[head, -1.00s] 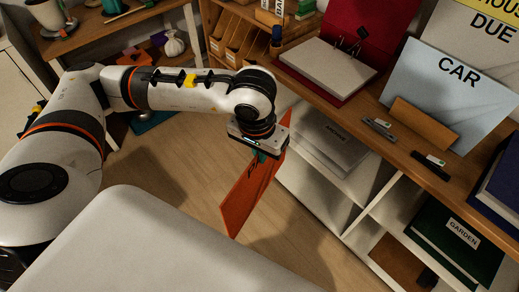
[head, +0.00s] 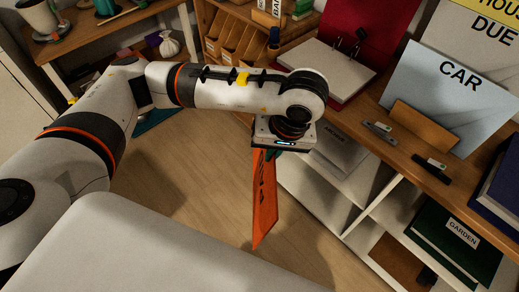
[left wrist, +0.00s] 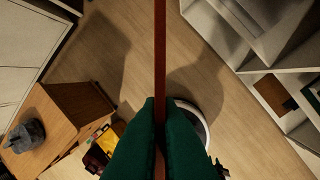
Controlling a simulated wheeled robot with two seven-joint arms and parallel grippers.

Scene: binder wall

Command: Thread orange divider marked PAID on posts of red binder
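The orange divider (head: 265,200) hangs from my left gripper (head: 272,150), in front of the shelf unit and below the desk top. Its dark lettering runs along its face but is too small to read surely. In the left wrist view the divider (left wrist: 160,60) shows edge-on between the two green fingers of my left gripper (left wrist: 160,120), which are shut on it. The red binder (head: 375,25) lies open on the desk, its cover raised, with white paper (head: 330,70) and dark posts (head: 352,42). My right gripper is not in view.
A blue CAR sheet (head: 450,95) leans behind an orange-brown board (head: 422,127) on the desk. A stapler-like grey tool (head: 380,132) and a dark item (head: 432,168) lie nearby. The green GARDEN binder (head: 455,245) sits on a shelf below. Open floor (head: 190,200) lies left.

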